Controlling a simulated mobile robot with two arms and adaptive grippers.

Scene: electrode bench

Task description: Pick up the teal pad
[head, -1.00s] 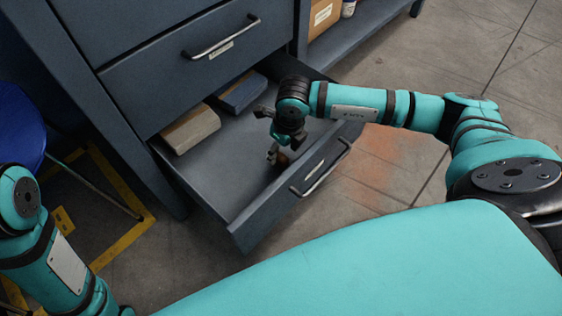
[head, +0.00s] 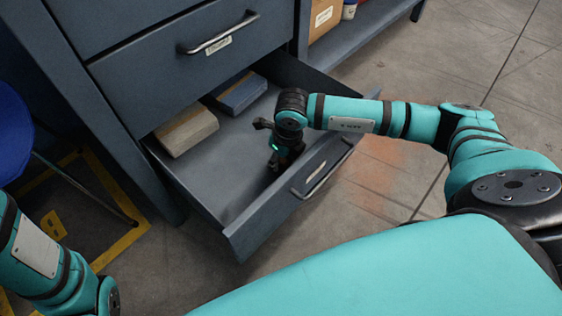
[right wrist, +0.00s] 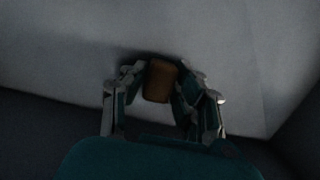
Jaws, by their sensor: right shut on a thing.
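My right gripper (head: 275,166) reaches down into the open drawer (head: 232,206), near its front panel. In the right wrist view the gripper (right wrist: 160,88) is shut on a small brown-orange block (right wrist: 160,80), which sits between the two fingers. In the head view that block is hidden behind the gripper. I see no teal pad in either view; the thing in the jaws looks brown, in dim light. Of my left arm, only links show at the lower left of the head view; its gripper is out of frame.
A beige block (head: 186,131) and a blue block (head: 240,92) lie toward the back of the drawer. A closed drawer (head: 190,70) with a handle is above. A blue seat (head: 14,128) stands at the left. The drawer's middle floor is clear.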

